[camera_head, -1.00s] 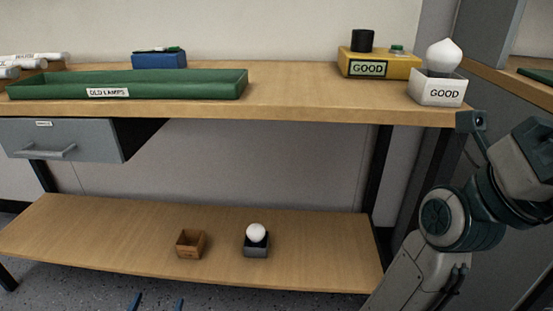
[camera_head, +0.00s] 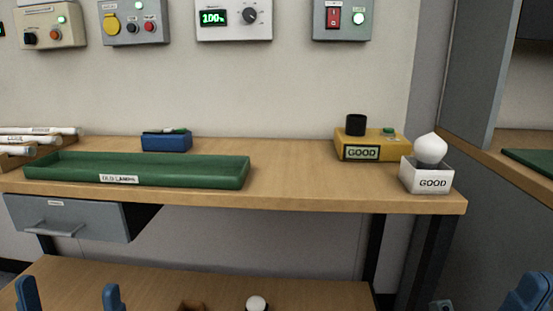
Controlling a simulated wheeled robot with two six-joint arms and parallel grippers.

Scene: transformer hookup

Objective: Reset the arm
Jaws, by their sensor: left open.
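My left gripper (camera_head: 69,295) shows as two blue fingertips at the bottom left edge, well apart and with nothing visible between them, in front of the lower shelf. Part of my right gripper (camera_head: 525,294) shows as blue finger pieces at the bottom right corner; its opening cannot be made out. Most of both arms is out of the picture. A white bulb (camera_head: 431,149) stands in a white box (camera_head: 427,179) labelled GOOD at the right end of the bench.
A yellow tester (camera_head: 371,144) marked GOOD, a blue box (camera_head: 166,142), a green OLD LAMPS tray (camera_head: 190,172) and white tubes (camera_head: 40,131) are on the bench (camera_head: 300,195). A grey drawer (camera_head: 70,219) hangs below. A round white bulb (camera_head: 256,303) is low down.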

